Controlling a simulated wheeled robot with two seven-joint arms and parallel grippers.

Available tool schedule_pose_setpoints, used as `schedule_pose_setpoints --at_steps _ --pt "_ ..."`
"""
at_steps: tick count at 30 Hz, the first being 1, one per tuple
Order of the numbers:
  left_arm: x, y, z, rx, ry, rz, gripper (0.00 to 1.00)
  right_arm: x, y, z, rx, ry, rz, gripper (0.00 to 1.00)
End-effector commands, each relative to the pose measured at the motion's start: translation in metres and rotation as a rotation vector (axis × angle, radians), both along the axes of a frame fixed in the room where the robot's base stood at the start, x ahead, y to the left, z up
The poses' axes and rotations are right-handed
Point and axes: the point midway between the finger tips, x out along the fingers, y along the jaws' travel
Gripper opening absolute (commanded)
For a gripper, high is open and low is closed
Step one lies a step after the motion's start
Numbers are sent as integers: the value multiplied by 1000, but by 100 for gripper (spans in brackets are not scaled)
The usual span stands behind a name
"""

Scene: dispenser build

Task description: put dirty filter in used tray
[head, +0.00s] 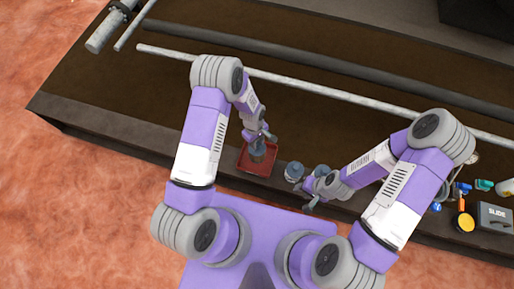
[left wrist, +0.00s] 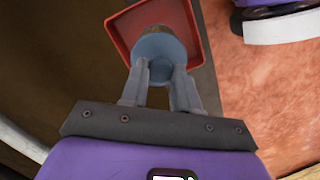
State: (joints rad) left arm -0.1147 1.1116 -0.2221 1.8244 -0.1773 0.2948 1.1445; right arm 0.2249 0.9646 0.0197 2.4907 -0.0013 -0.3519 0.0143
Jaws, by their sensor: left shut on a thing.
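My left gripper (head: 264,138) is shut on the dirty filter (head: 257,149), a blue-grey round piece. The used tray (head: 245,164), red and square with a raised rim, is directly below it. In the left wrist view the fingers (left wrist: 161,74) grip the filter (left wrist: 160,47), whose brownish far end overlaps the red tray (left wrist: 118,26). I cannot tell whether the filter touches the tray floor. My right gripper (head: 307,194) is open and empty, close to a grey-blue round canister (head: 294,171).
The dark brown bench (head: 150,115) has long pipes (head: 300,88) lying across it behind the arms. The bench left of the tray is clear.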

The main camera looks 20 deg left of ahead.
Motion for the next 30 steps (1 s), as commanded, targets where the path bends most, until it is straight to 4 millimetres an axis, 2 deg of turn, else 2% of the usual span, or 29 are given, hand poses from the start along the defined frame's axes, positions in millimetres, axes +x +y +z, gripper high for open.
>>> schedule_pose_setpoints --at_steps 4,9,20,21,26,30 --pt "0 0 -13 -1 -1 -2 0 0 0 -5 0 0 0 38" --pt "0 0 -38 0 0 -2 0 0 0 -16 0 0 0 38" --pt "0 0 -41 0 -2 -3 0 0 0 -15 0 0 0 38" --pt "0 0 -41 0 -2 -3 33 0 0 -15 0 0 0 38" --pt "0 0 -41 0 -2 -3 56 0 0 -15 0 0 0 38" --pt "0 0 -41 0 -2 -3 56 0 0 -15 0 0 0 38"
